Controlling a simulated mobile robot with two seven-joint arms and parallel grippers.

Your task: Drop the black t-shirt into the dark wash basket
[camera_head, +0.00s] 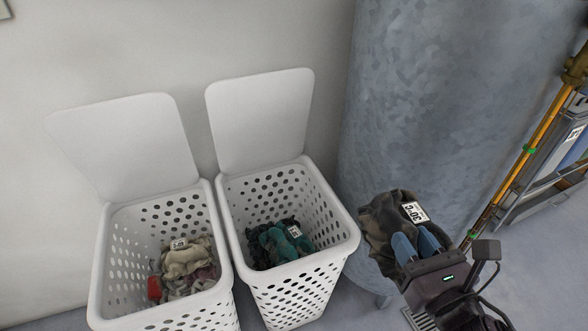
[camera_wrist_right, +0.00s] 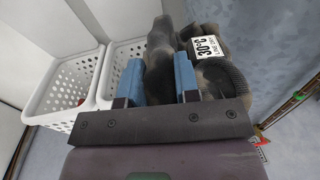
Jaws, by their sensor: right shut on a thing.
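My right gripper (camera_head: 417,245) is shut on the black t-shirt (camera_head: 379,213), a crumpled dark bundle with a white 30°C label. It holds the bundle in the air, to the right of the baskets. In the right wrist view the t-shirt (camera_wrist_right: 213,77) sits between and beyond the blue fingers (camera_wrist_right: 158,84). The right-hand white basket (camera_head: 350,237) stands open and holds dark and teal clothes, so it looks like the dark wash basket. It also shows in the right wrist view (camera_wrist_right: 106,78). My left gripper is not in view.
The left-hand white basket (camera_head: 98,290) is open and holds pale clothes and a red item. Both lids stand raised against the wall. A large grey metal tank (camera_head: 440,100) stands behind the t-shirt. An orange pipe (camera_head: 524,148) runs at the right.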

